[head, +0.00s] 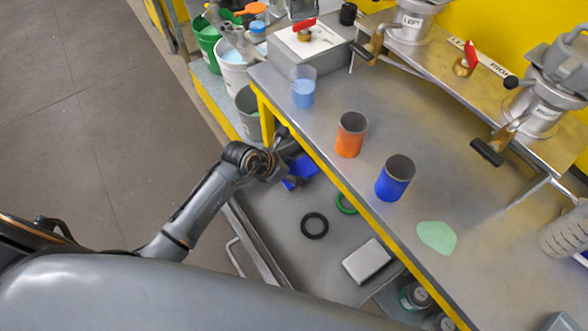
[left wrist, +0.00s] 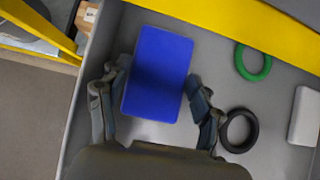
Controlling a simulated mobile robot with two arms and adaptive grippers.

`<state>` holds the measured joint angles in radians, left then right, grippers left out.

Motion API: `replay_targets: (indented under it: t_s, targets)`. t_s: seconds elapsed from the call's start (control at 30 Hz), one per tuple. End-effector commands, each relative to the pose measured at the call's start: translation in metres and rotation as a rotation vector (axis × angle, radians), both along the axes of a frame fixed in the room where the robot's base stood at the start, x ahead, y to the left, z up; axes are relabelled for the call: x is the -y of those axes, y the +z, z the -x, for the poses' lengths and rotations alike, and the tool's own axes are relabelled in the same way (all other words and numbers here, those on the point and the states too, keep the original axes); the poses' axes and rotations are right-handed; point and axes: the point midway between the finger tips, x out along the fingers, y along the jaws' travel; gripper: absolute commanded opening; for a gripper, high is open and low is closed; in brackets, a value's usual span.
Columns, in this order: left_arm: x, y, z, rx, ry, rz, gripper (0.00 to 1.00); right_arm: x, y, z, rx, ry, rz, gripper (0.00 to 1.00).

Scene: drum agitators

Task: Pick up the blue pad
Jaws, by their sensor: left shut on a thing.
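The blue pad (left wrist: 158,70) is a flat blue rectangle between the two fingers of my left gripper (left wrist: 158,98) in the left wrist view. The gripper is shut on it. In the head view the blue pad (head: 302,169) shows partly at the end of my left gripper (head: 284,172), over the open grey drawer (head: 262,220). The gripper hides part of the pad there. I cannot tell whether the pad touches the drawer floor. My right gripper is not in view.
The drawer also holds a black ring (head: 314,226), a green ring (head: 346,205) and a pale grey block (head: 367,261). The yellow-edged bench (head: 325,170) overhangs its far side. On the bench stand an orange cup (head: 350,137), a blue cup (head: 394,180) and a beaker (head: 303,90).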

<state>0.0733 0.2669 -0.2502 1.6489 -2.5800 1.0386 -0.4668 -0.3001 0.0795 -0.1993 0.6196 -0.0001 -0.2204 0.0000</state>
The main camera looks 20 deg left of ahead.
Motion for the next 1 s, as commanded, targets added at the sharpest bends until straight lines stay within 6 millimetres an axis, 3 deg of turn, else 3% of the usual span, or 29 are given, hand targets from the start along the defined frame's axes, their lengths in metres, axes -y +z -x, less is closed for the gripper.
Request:
replay_targets:
  t_s: [0.1,0.47,0.7,1.0]
  targets:
    - [-0.001,0.025,0.000,0.001,-0.002,-0.003,0.46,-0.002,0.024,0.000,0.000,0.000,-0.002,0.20]
    - [-0.053,0.087,0.017,-0.001,0.000,-0.005,0.46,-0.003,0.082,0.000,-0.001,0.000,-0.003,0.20]
    - [-0.104,0.102,0.034,-0.002,0.001,-0.005,0.46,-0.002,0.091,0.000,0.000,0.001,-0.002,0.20]
    - [-0.131,0.114,0.043,-0.001,0.000,-0.001,0.46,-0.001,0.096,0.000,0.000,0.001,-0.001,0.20]
